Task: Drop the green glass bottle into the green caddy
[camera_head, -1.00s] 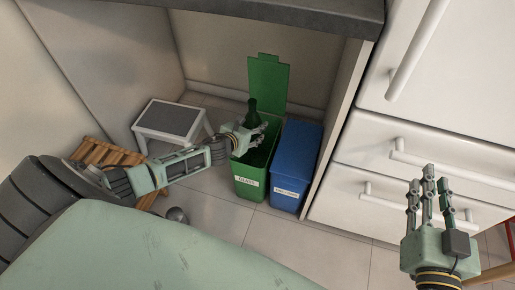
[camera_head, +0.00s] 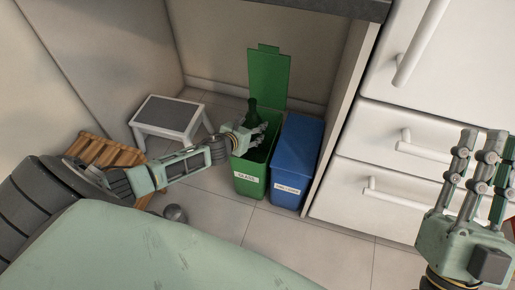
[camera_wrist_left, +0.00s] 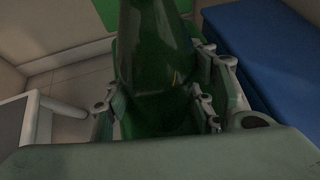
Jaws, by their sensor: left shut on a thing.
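The green caddy (camera_head: 248,181) stands on the floor under the counter, its lid (camera_head: 268,78) raised at the back and a "GLASS" label on its front. The dark green glass bottle (camera_head: 253,116) is upright over the caddy's opening. My left gripper (camera_head: 256,134) is shut on the bottle, above the caddy's opening; its fingers wrap the bottle in the left wrist view, where the bottle (camera_wrist_left: 155,50) fills the middle. The bottle's lower end is hidden by the hand and caddy. My right gripper (camera_head: 478,155) is open and empty, in front of the white drawers.
A blue caddy (camera_head: 297,150) with a shut lid stands just right of the green one. A grey-topped white stool (camera_head: 168,115) and a wooden slatted item (camera_head: 105,152) are at the left. White drawers (camera_head: 385,185) bound the right side.

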